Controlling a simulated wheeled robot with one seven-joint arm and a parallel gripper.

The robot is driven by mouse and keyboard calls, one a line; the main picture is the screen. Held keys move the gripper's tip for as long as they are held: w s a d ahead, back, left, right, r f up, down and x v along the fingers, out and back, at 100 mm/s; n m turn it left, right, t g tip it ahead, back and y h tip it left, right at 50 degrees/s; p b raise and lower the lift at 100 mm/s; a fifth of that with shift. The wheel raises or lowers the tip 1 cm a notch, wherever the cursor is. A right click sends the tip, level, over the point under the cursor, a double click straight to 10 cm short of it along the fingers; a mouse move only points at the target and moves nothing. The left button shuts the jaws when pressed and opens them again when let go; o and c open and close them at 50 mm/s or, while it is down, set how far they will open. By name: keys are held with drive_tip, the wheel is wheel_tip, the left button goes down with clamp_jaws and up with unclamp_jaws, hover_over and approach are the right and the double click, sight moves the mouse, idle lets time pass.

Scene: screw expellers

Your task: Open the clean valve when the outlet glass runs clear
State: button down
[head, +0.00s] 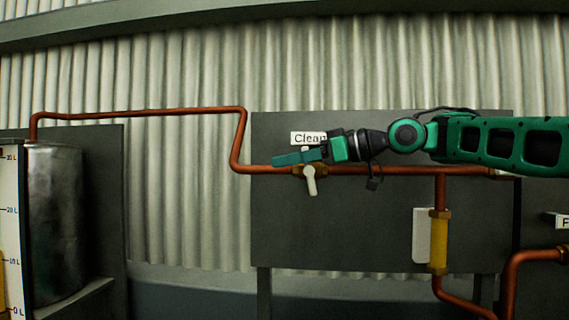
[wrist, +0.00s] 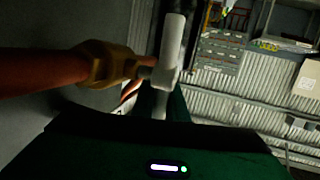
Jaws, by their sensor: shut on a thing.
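The clean valve (head: 311,184) sits on the copper pipe under a white "Clean" label (head: 303,138). Its white handle hangs nearly straight down, across the pipe, tilted slightly. In the wrist view the white handle (wrist: 172,45) stands out from the brass valve body (wrist: 105,65). My green gripper (head: 298,158) is at the valve, shut on the handle; its fingers hide part of the valve in the head view. The outlet glass (head: 439,241) is on the vertical pipe at lower right, and its contents look yellow. It does not show in the wrist view.
A dark panel (head: 350,235) stands behind the valve. A metal tank (head: 55,220) with a litre scale (head: 10,235) is at left. A white plate (head: 421,235) is beside the outlet glass. Copper pipes (head: 150,113) run along the wall; floor clearance cannot be seen.

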drive_tip(key=shift+d+f+n+g+h, duration=0.15)
drive_tip(key=shift+f+n+g+h, duration=0.45)
drive_tip(key=shift+h, duration=1.55)
drive_tip(key=shift+d+f+n+g+h, duration=0.1)
drive_tip(key=shift+f+g+h, duration=0.55)
drive_tip(key=shift+f+h, duration=1.05)
drive_tip(key=shift+d+f+n+g+h, duration=0.15)
drive_tip(key=shift+f+n+g+h, duration=0.3)
drive_tip(key=shift+h, duration=2.1)
drive_tip(key=shift+w+d, duration=0.1)
drive_tip(key=shift+d, duration=0.1)
drive_tip(key=c, duration=1.7)
unclamp_jaws()
drive_tip(key=shift+w+f, duration=0.1)
drive_tip(key=shift+f, duration=0.05)
drive_tip(key=shift+c, duration=0.2)
